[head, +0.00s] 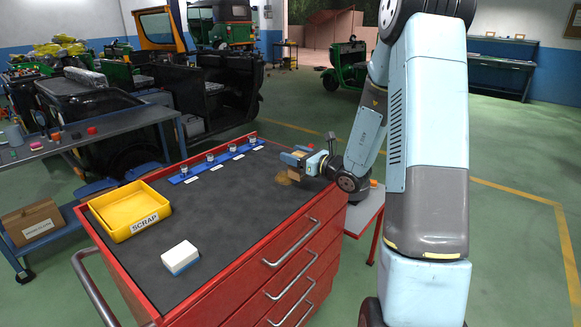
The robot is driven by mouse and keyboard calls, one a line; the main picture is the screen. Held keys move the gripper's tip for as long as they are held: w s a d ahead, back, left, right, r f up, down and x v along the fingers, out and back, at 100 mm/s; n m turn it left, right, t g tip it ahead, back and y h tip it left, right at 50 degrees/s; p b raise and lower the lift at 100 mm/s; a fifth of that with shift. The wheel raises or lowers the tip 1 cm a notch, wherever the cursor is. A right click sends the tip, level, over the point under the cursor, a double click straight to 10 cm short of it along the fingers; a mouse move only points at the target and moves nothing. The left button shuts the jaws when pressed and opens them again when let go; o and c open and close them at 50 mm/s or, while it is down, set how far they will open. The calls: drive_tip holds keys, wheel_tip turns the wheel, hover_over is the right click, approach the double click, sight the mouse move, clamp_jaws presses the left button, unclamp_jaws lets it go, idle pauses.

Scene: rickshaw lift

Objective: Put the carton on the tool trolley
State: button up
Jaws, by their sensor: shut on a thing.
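The red tool trolley (228,262) stands in front of me with a dark mat on top. My gripper (296,159) is over the far right part of the trolley top, reaching in from the right. It is shut on a small tan carton (290,160), which the fingers partly hide. The carton is close above the mat; I cannot tell whether its underside touches anything.
On the trolley are a yellow SCRAP tray (140,222), a white and blue block (180,254) and a blue strip with several small cups (212,160). The mat's middle is clear. A cardboard box (32,222) sits on a low shelf at left. A grey bench (95,130) stands behind it.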

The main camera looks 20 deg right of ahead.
drive_tip(key=shift+w+a+f, duration=0.1)
drive_tip(key=shift+w+f, duration=0.05)
drive_tip(key=shift+f, duration=0.6)
drive_tip(key=shift+w+a+f, duration=0.15)
drive_tip(key=shift+w+f, duration=0.05)
drive_tip(key=shift+f, duration=0.55)
drive_tip(key=shift+w+a+f, duration=0.1)
drive_tip(key=shift+w+f, duration=0.05)
drive_tip(key=shift+f, duration=0.6)
drive_tip(key=o, duration=1.2)
drive_tip(key=shift+f, duration=0.1)
